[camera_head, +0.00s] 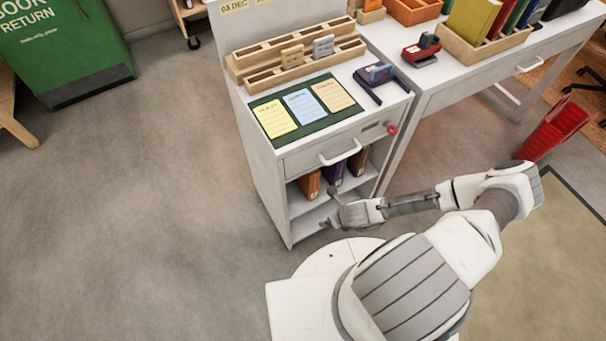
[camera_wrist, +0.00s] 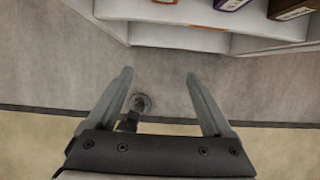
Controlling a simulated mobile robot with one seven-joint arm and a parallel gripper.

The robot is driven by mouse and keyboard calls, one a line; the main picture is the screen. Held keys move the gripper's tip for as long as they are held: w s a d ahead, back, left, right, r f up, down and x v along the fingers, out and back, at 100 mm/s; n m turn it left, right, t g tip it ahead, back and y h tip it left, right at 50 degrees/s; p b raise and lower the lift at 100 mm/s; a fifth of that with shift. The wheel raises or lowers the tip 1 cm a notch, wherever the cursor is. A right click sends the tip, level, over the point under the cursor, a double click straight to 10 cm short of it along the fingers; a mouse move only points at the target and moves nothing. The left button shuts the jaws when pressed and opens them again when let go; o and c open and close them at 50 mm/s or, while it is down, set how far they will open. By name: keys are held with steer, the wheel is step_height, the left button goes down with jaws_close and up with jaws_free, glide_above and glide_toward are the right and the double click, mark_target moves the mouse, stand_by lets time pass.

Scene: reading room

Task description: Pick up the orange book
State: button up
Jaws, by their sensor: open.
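The orange book (camera_head: 311,184) stands upright in the open shelf of the white cabinet, leftmost of the books there, partly hidden by the cabinet. In the wrist view only a sliver of the orange book (camera_wrist: 165,2) shows at the top edge. My gripper (camera_head: 334,203) is low in front of the cabinet, close to the shelf opening and apart from the books. In the wrist view my gripper (camera_wrist: 159,75) is open, with nothing between its fingers.
A purple book (camera_head: 336,172) and a brown book (camera_head: 359,160) stand to the right of the orange one. The white cabinet (camera_head: 262,165) has a drawer with a handle (camera_head: 340,153) above the shelf. A white desk (camera_head: 450,82) adjoins at right. The floor to the left is clear.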

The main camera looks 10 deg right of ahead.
mark_target(315, 193)
steer(key=w+a, duration=0.1)
steer(key=w, duration=0.2)
steer(key=w+a+b, duration=0.1)
steer(key=w, duration=0.3)
steer(key=w+a+b, duration=0.1)
steer(key=w, duration=0.2)
steer(key=shift+w+a+f, duration=0.1)
steer(key=shift+w+a, duration=0.15)
steer(key=shift+b+x, duration=0.55)
steer(key=shift+x, duration=0.85)
steer(key=shift+f, duration=0.25)
jaws_close()
steer(key=shift+w, duration=0.1)
